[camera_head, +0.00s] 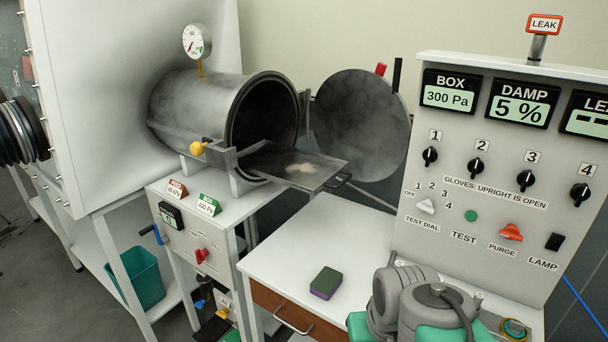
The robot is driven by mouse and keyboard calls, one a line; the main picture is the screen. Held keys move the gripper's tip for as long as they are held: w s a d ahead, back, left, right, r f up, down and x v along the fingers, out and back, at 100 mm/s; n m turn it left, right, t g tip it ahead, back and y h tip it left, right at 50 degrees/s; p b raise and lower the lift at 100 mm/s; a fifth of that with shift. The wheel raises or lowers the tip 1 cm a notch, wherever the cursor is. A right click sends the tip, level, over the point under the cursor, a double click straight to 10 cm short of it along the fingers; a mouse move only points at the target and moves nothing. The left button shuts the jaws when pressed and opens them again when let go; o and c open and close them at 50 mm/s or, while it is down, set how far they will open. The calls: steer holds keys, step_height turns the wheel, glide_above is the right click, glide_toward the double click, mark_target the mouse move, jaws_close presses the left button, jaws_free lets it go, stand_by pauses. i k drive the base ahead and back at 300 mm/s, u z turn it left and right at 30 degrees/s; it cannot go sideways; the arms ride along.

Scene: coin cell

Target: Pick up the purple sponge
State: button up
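The purple sponge (326,283) lies flat on the white top of the low cabinet, near its front edge. Its upper face is dark green and purple shows along its lower side. Nothing touches it. My gripper's fingers are not in view. Grey and green rounded parts that look like my arm stand at the bottom, to the right of the sponge, and hide part of the cabinet top.
The white cabinet top (290,245) is clear around the sponge. Behind it, a tray (318,178) with a handle sticks out of the open metal chamber (205,110). The control panel (500,190) rises at right. A round ring-like item (514,328) lies below the panel.

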mark_target(327, 282)
steer(key=u, duration=1.6)
steer(key=i, duration=0.95)
steer(key=z, duration=1.1)
